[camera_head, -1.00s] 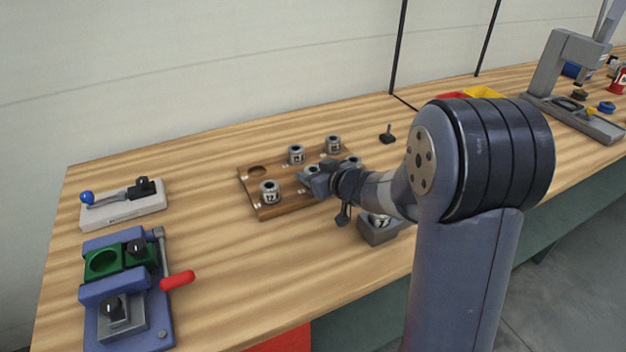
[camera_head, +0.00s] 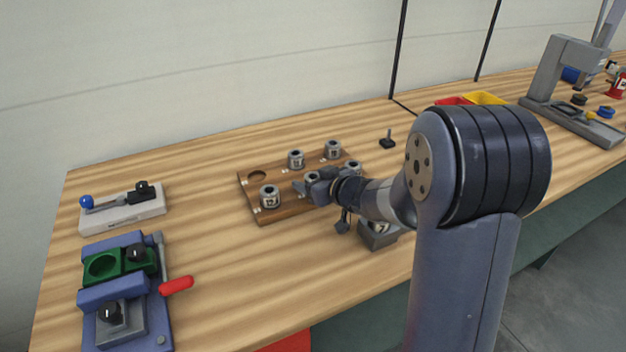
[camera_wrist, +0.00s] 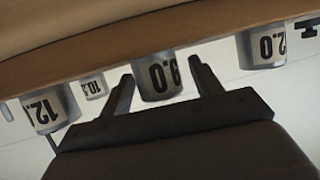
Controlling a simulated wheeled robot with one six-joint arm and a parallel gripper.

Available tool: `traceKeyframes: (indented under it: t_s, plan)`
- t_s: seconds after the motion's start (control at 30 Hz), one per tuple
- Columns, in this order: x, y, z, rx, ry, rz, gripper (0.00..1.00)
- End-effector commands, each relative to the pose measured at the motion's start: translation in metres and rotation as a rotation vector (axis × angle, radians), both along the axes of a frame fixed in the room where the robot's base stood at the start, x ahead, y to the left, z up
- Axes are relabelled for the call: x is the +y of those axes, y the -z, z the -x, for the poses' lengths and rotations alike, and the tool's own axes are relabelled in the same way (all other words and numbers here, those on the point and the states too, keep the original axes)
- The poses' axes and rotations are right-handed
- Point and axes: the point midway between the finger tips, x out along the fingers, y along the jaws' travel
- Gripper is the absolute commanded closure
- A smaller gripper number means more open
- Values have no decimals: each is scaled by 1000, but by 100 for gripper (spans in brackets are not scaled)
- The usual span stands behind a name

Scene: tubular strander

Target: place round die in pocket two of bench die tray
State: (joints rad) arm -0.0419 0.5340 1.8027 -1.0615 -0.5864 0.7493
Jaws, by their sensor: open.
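The wooden die tray (camera_head: 283,213) lies on the bench with several grey round dies standing in it. An empty round pocket (camera_head: 257,174) shows at its back left. My gripper (camera_head: 307,187) is open at the tray's front row, by a middle die (camera_head: 312,177) that it partly hides. In the wrist view the picture is upside down, and the open fingers of my gripper (camera_wrist: 163,80) stand on either side of a die whose label looks like 9.0 (camera_wrist: 158,74). I cannot tell whether they touch it. Dies marked 12 (camera_wrist: 48,110), 10.5 (camera_wrist: 94,87) and 2.0 (camera_wrist: 262,48) stand nearby.
A grey block (camera_head: 378,237) stands right of the tray, partly behind my arm. A blue fixture with a red handle (camera_head: 176,286) and a white gauge base (camera_head: 123,214) are at left. A small black post (camera_head: 388,140) stands behind.

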Motion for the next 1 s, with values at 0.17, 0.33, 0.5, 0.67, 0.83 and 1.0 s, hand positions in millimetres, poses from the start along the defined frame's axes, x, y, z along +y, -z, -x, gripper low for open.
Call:
traceKeyframes:
  t_s: [0.17, 0.33, 0.5, 0.67, 0.83, 1.0]
  plan:
    - [-10, -11, 12, -2, 3, -1, 39]
    - [-29, -26, 40, -3, 4, 0, 39]
    - [-47, -39, 67, -2, 4, -1, 39]
    - [-58, -46, 84, -1, 3, 0, 39]
    - [-62, -48, 92, -1, 0, -1, 39]
    - [-62, -48, 92, 0, 0, 0, 39]
